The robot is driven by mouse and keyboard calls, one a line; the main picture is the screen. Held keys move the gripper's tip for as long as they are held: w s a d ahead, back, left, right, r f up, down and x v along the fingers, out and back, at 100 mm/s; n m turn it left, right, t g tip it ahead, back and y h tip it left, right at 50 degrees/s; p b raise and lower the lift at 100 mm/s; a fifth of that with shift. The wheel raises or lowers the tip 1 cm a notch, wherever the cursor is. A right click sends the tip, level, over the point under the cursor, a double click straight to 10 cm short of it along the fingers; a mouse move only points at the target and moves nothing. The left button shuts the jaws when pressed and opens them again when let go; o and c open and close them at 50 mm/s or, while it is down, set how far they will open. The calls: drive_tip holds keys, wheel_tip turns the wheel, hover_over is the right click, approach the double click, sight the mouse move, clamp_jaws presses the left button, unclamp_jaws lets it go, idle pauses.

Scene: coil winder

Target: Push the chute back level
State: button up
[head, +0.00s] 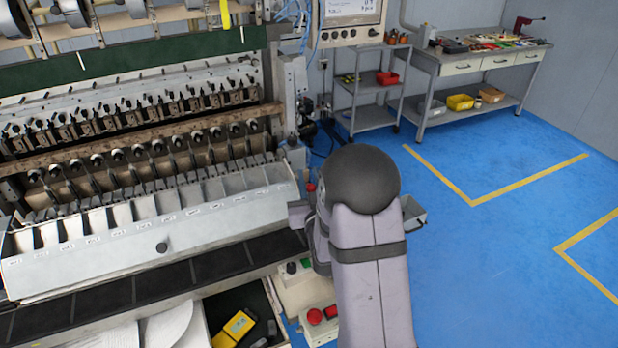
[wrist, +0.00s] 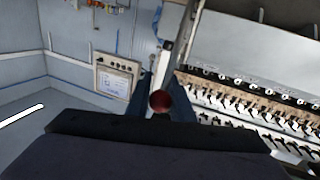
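The chute (head: 150,252) is a long pale grey trough with labelled compartments along the machine's front. My arm is at the chute's right end in the head view and mostly hides my gripper. In the wrist view two dark blue fingers of my gripper (wrist: 160,96) stand apart with a dark red ball (wrist: 160,101) between them. I cannot tell whether they grip it or it only lies in line with them.
A dark ledge (head: 100,305) runs below the chute. A control box with a red button (head: 315,316) stands near my arm. A screen panel (head: 352,14) hangs at the machine's right. Blue floor (head: 480,260) is clear at right, before a workbench (head: 480,62).

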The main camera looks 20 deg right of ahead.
clamp_jaws()
drive_tip(key=w+f+n+g+p, duration=0.1)
drive_tip(key=w+f+g+p, duration=0.1)
drive_tip(key=w+g+p, duration=0.2)
drive_tip(key=w, duration=0.2)
drive_tip(key=shift+w+f+y, duration=0.15)
drive_tip(key=shift+w+y, duration=0.25)
drive_tip(key=shift+f+g, duration=0.1)
drive_tip(key=shift+g, duration=0.2)
drive_tip(key=o, duration=1)
unclamp_jaws()
drive_tip(key=shift+w, duration=0.1)
